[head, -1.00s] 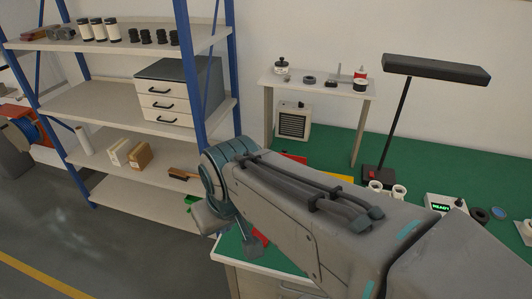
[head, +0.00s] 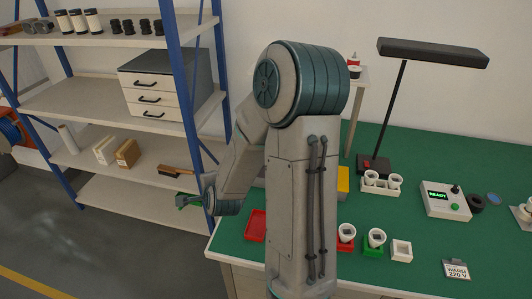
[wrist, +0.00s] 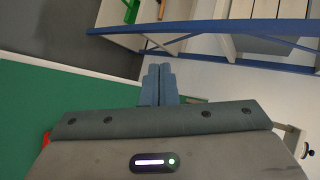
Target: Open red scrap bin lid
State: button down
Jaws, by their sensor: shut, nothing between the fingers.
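No red bin with a lid can be made out for certain in either view. A shallow red tray (head: 255,226) lies on the green bench top at its left end, just left of my upright arm link. A small red patch (wrist: 46,138) shows at the left edge of my gripper's body in the wrist view, mostly hidden. My gripper (wrist: 158,69) is shut and empty, its blue-grey fingers together. In the head view my wrist is left of the bench edge, in front of the shelf rack, and the fingertips are hard to make out.
The blue-posted shelf rack (head: 182,115) stands behind my wrist, with a drawer cabinet (head: 150,93), boxes and a brush (head: 175,171). The green bench (head: 425,235) carries a lamp (head: 433,53), red and green cup holders and a READY box (head: 445,201). Floor at left is open.

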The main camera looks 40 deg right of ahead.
jog(key=s+d+f+m+h+b, duration=0.15)
jog(key=d+m+h, duration=0.35)
jog(key=d+m, duration=0.6)
jog(key=s+d+f+m+h, duration=0.1)
jog(key=s+d+m+h, duration=0.35)
jog(key=m, duration=0.95)
jog(key=w+d+h+p, duration=0.1)
jog(key=w+d+p, duration=0.3)
jog(key=w+d, duration=0.5)
jog(key=d, duration=0.2)
jog(key=shift+w+d+g, duration=0.25)
jog(key=shift+d+g, duration=0.1)
jog(key=shift+g, duration=0.05)
jog(key=shift+r, duration=0.2)
